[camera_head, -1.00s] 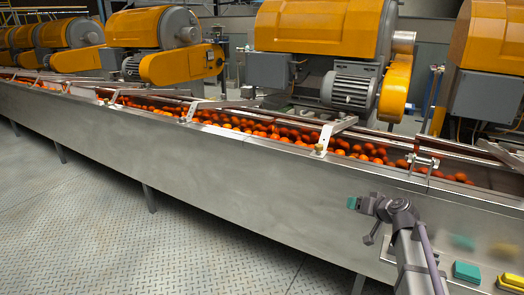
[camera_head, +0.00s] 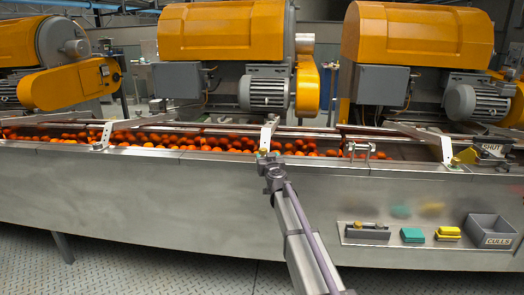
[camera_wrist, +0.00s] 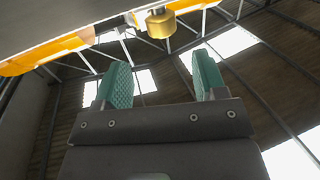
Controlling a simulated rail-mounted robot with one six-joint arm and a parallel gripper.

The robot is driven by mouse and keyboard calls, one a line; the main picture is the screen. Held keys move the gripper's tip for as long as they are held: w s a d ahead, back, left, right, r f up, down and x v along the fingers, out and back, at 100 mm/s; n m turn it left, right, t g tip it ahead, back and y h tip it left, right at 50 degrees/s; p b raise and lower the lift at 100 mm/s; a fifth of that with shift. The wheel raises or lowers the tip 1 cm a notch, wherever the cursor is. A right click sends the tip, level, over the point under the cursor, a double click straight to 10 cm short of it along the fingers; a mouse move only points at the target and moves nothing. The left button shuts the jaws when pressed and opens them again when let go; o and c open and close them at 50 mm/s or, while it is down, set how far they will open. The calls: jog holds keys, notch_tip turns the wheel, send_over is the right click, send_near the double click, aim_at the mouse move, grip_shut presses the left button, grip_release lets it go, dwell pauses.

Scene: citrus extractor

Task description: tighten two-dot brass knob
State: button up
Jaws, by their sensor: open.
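A brass knob (camera_wrist: 160,24) shows at the top middle of the wrist view, below a grey metal edge. No dots can be made out on it. My gripper (camera_wrist: 163,78) has two teal ribbed fingers spread apart with nothing between them. The knob appears above the fingertips in the picture, centred across the gap, with no visible contact. In the head view my gripper (camera_head: 263,159) is at the trough's upper edge, by the foot of a middle bracket (camera_head: 268,132). My gripper partly covers the knob there.
Other brackets stand along the trough at left (camera_head: 105,135) and right (camera_head: 447,150). Oranges (camera_head: 210,140) fill the trough behind. A shelf at right holds a teal block (camera_head: 412,235), a yellow block (camera_head: 447,234) and a grey CULLS bin (camera_head: 488,230). A SHUT sign (camera_head: 491,148) is at far right.

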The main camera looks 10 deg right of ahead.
aim_at(260, 150)
jog(key=w, duration=0.8)
jog(key=shift+w+a, duration=0.2)
jog(key=shift+w, duration=0.15)
jog(key=c, duration=0.9)
jog(key=shift+c, duration=0.2)
jog(key=shift+m+h, duration=0.4)
jog(key=shift+h, duration=0.3)
jog(key=m+h, duration=0.1)
jog(key=h, duration=0.1)
jog(key=m+g+h, duration=0.1)
jog(key=m+h, duration=0.1)
jog(key=h, duration=0.1)
jog(key=shift+w+a+m, duration=0.1)
jog(key=shift+m, duration=0.2)
jog(key=m+g+h, duration=0.2)
jog(key=h, duration=0.1)
jog(key=m+g+h, duration=0.2)
jog(key=h, duration=0.1)
jog(key=shift+m+h, duration=0.3)
jog(key=shift+h, duration=0.1)
